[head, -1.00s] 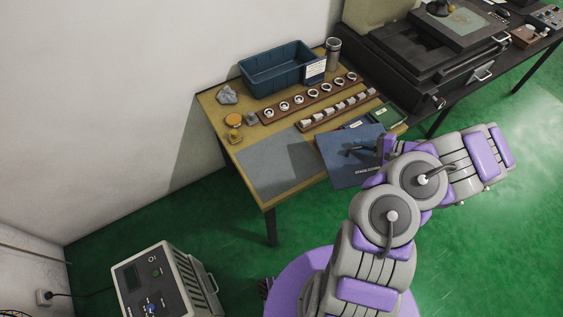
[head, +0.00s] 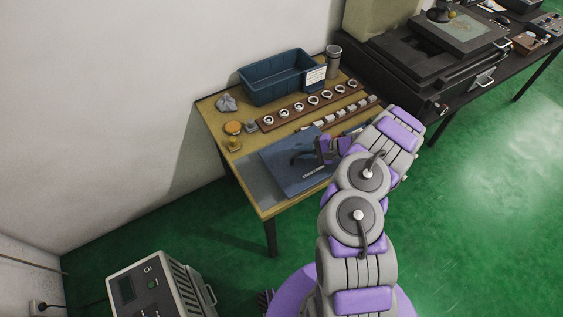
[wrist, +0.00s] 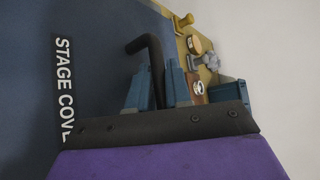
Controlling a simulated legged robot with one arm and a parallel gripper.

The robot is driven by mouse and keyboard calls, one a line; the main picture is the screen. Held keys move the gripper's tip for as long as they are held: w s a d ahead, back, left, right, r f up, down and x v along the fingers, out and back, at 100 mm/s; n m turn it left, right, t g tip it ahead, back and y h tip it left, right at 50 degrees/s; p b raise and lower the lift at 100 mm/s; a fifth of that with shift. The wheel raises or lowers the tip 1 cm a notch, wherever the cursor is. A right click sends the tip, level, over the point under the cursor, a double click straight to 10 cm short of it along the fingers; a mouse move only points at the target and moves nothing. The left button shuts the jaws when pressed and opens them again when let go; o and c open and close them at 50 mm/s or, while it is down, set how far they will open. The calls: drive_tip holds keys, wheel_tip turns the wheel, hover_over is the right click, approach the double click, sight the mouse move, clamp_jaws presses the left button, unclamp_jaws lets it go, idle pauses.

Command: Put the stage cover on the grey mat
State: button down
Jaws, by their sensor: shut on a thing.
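The stage cover (head: 288,178) is a flat blue panel with a dark bent handle (wrist: 152,65) and a white-lettered label, which reads "STAGE COV" in the wrist view (wrist: 65,85). My gripper (head: 326,150) is shut on the handle, with its fingers (wrist: 158,88) on either side of it in the wrist view. The cover is over the grey mat (head: 260,188) on the wooden table and hides much of it. The mat's left and front parts show. I cannot tell whether the cover touches the mat.
Behind the cover are a rack of rings (head: 312,101) and a row of small metal parts (head: 345,115), partly hidden by my arm. A blue bin (head: 275,78), a grey lump (head: 227,103), brass pieces (head: 233,128) and a metal cylinder (head: 334,57) stand around them.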

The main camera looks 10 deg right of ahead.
sight(283, 161)
drive_tip(key=a, duration=0.5)
drive_tip(key=w+a+b, duration=0.1)
drive_tip(key=a, duration=0.2)
drive_tip(key=shift+a+f, duration=0.2)
drive_tip(key=shift+f, duration=0.1)
drive_tip(key=shift+d, duration=0.2)
drive_tip(key=f+b, duration=0.1)
drive_tip(key=f, duration=0.2)
drive_tip(key=shift+a+f+b, duration=0.35)
drive_tip(key=shift+a, duration=0.45)
drive_tip(key=c, duration=1.1)
unclamp_jaws()
drive_tip(key=shift+d, duration=0.5)
drive_tip(key=shift+o, duration=0.2)
drive_tip(key=shift+a, duration=0.1)
drive_tip(key=shift+s, duration=0.1)
